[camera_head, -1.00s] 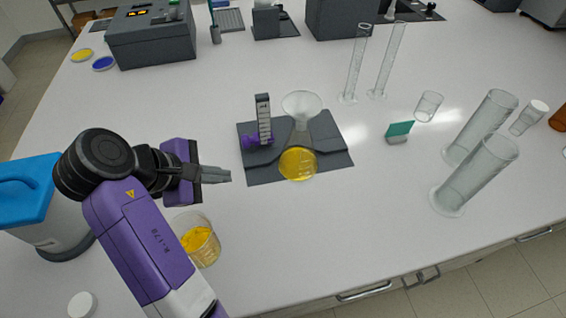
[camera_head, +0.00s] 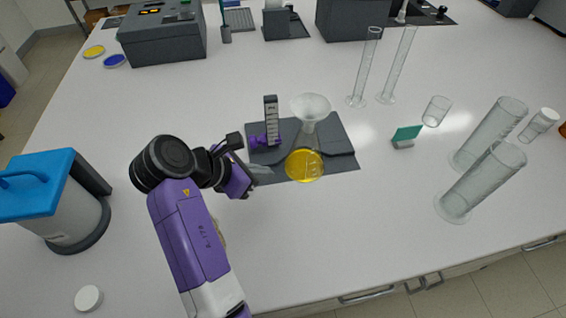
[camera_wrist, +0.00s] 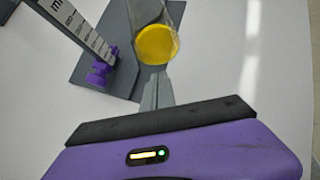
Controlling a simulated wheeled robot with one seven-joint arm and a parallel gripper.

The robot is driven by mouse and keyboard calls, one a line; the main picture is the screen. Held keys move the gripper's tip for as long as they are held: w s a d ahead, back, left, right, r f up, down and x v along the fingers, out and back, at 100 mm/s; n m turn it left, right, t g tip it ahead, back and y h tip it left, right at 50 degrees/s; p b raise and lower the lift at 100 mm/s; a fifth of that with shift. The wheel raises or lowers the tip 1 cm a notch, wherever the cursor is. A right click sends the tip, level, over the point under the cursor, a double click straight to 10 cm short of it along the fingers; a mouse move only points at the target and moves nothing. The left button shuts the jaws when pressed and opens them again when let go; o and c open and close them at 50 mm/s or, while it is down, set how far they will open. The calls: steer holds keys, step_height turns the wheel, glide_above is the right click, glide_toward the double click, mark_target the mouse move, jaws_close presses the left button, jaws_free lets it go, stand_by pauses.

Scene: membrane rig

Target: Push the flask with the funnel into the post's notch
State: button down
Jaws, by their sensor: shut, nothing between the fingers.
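The flask (camera_head: 305,166), holding yellow liquid, stands upright near the front of a dark grey base. A clear funnel (camera_head: 310,107) sits in its neck. The post (camera_head: 271,118), with a marked scale and a purple knob (camera_head: 262,140), stands behind and left of the flask. In the wrist view the flask's yellow liquid (camera_wrist: 156,45) lies just beyond my fingertips (camera_wrist: 160,76), and the post (camera_wrist: 78,28) is at upper left. My gripper (camera_head: 266,177) is shut and empty, low to the left of the flask. I cannot tell whether it touches the glass. The notch is not clearly visible.
The dark base (camera_head: 342,135) has raised blocks behind the flask. A blue-lidded container (camera_head: 55,205) stands at left. A teal card in a stand (camera_head: 405,136) and large clear cylinders (camera_head: 480,180) stand at right. The table in front of the base is clear.

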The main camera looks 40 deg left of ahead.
mark_target(292, 166)
steer(key=w, duration=0.1)
steer(key=w+f, duration=0.1)
steer(key=w+d, duration=0.1)
steer(key=shift+w+f+p, duration=0.3)
steer(key=shift+w+p, duration=0.05)
steer(key=shift+w, duration=0.05)
steer(key=shift+w+d+f, duration=0.1)
steer(key=shift+w+d, duration=0.1)
steer(key=shift+w, duration=0.7)
